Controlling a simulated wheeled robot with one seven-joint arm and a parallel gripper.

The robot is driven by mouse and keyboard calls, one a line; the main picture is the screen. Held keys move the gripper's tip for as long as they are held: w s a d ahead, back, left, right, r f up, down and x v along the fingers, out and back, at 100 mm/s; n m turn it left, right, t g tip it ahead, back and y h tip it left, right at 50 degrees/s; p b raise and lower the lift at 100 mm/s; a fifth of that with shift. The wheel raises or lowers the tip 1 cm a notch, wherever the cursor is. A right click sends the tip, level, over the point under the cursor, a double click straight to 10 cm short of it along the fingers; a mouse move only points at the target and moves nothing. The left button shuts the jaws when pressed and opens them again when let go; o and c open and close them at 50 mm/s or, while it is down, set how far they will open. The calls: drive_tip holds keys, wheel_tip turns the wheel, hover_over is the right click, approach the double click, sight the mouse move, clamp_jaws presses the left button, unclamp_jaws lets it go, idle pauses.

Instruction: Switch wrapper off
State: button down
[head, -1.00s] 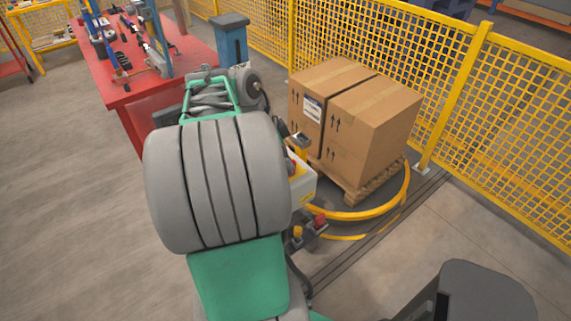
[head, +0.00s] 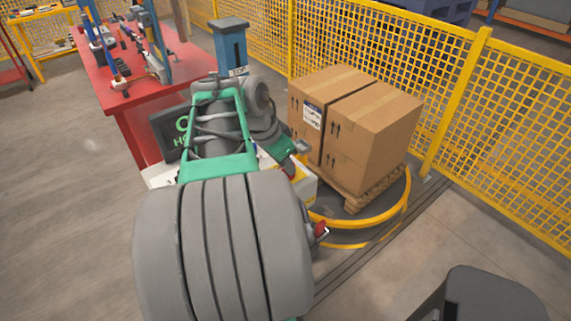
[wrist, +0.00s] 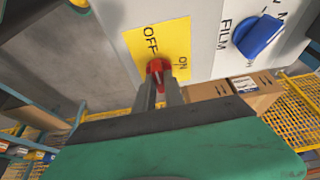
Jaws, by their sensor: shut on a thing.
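The wrapper's switch is a small red handle (wrist: 158,68) on a yellow plate (wrist: 172,42) marked OFF and ON, on a pale control panel (wrist: 205,20). My gripper (wrist: 157,78) is shut on the red handle, one grey finger on each side. The fingers partly cover the handle, and I cannot tell which mark it points at. A blue knob (wrist: 257,37) beside the word FILM sits to the right on the same panel. In the head view, my arm hides most of the control box (head: 302,188), and the gripper's grip cannot be made out there.
Stacked cartons (head: 375,125) stand on a wooden pallet (head: 370,190) inside a yellow ring (head: 365,218), right of the control box. Yellow mesh fencing (head: 500,125) runs behind. A red workbench (head: 165,70) stands at the left. Grey floor at far left is clear.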

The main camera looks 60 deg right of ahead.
drive_tip(key=c, duration=1.4)
unclamp_jaws()
drive_tip(key=shift+c, duration=0.2)
drive_tip(key=p+v, duration=0.1)
drive_tip(key=v, duration=0.6)
drive_tip(key=shift+a+r, duration=0.15)
drive_tip(key=shift+r, duration=0.25)
